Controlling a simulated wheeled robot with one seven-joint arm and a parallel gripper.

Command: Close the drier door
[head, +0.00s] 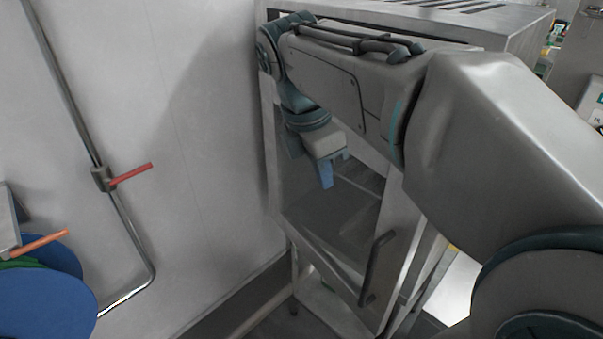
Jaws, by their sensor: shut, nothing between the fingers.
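The drier (500,22) is a large metal cabinet on legs in the middle and right of the head view. My gripper (328,178), with blue fingers, is shut and empty.
A pale wall (200,150) stands close on the left, with a metal pipe (128,240) and a red valve lever (131,173). A blue round object (45,300) and an orange lever (40,243) are at lower left. My arm spans the upper right.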

